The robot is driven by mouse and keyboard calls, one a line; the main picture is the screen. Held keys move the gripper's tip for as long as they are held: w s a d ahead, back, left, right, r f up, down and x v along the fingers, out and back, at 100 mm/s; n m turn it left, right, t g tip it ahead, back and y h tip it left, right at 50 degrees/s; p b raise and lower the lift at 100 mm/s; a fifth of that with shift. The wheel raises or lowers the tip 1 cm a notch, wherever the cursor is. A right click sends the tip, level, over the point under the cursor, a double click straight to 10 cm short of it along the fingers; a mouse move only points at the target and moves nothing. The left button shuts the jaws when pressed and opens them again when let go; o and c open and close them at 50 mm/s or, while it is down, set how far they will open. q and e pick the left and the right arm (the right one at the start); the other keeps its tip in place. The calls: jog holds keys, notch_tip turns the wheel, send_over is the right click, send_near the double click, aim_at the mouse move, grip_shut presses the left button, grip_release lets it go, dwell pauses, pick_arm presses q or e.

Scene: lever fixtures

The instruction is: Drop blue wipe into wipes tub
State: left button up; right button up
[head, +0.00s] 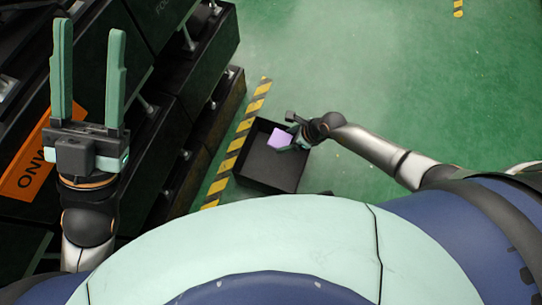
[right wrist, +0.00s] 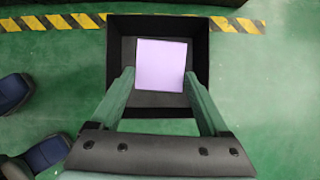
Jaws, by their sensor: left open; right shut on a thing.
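The wipe is a flat square that looks pale lavender rather than blue; it shows in the head view (head: 279,138) and in the right wrist view (right wrist: 161,64). My right gripper (head: 297,143) is shut on the wipe, its fingers on either side of it in the right wrist view (right wrist: 158,78). The wipes tub is an open black box on the floor (head: 265,181), also in the right wrist view (right wrist: 158,25). The held wipe appears over the tub's opening; its height above the bottom is unclear. My left gripper (head: 89,30) is open and empty at the far left, pointing up the picture.
Black cabinets (head: 195,75) with bar handles fill the left side, with an orange sign (head: 28,165) there. A yellow-and-black floor stripe (head: 238,140) runs beside the tub. The green floor (head: 380,70) is clear at the upper right.

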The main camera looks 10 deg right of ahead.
pick_arm(q)
notch_tip(320, 180, down, 7)
jog(key=b, duration=0.5)
jog(key=shift+d+r+m+b, duration=0.15)
jog(key=shift+d+m+b, duration=0.15)
jog(key=shift+d+b, duration=0.15)
pick_arm(e)
notch_tip(320, 180, down, 6)
pick_arm(q)
jog(key=shift+w, duration=0.1)
pick_arm(e)
jog(key=o, duration=1.5)
jog(key=shift+c, duration=0.2)
pick_arm(q)
notch_tip(320, 180, up, 9)
jog(key=p, duration=0.7)
jog(key=shift+s+a+f+h+p, duration=0.2)
jog(key=shift+s+a+h+p, duration=0.1)
jog(key=shift+a+p, duration=0.15)
pick_arm(e)
jog(key=v, duration=1.2)
jog(key=shift+s+d+r, duration=0.15)
jog(key=shift+d, duration=0.05)
pick_arm(q)
jog(key=shift+w+a+y, duration=0.1)
jog(key=shift+w+y, duration=0.05)
jog(key=shift+y, duration=0.25)
